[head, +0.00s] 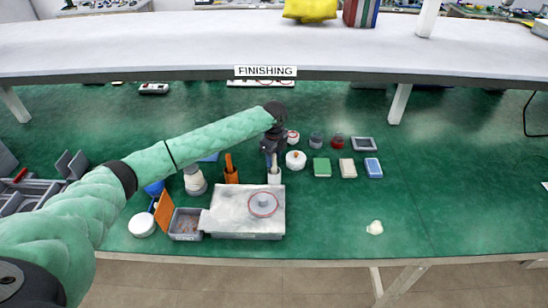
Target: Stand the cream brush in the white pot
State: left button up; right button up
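The white pot (274,178) stands on the green bench just behind the grey-white board. A slim cream piece, which looks like the cream brush (274,162), stands upright over the pot's mouth, its lower end hidden by the rim. My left gripper (270,152) points down right above the pot, with its fingertips at the top of the brush. The fingers are too small and dark to tell whether they grip it. My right gripper is out of view.
An orange pot (231,174) with an orange brush stands left of the white pot. A white round canister (295,160) is close on its right. Green, cream and blue blocks lie further right. The board (225,215) is in front. The bench's right side is mostly clear.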

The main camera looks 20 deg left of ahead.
pick_arm(q)
jog(key=shift+r, duration=0.2)
jog(key=shift+r+b, duration=0.35)
jog(key=shift+b, duration=0.05)
jog(key=shift+r+b, duration=0.35)
jog(key=shift+r, duration=0.2)
notch_tip(320, 180, up, 4)
jog(key=shift+r+b, duration=0.2)
jog(key=shift+b, duration=0.55)
jog(key=shift+r, duration=0.55)
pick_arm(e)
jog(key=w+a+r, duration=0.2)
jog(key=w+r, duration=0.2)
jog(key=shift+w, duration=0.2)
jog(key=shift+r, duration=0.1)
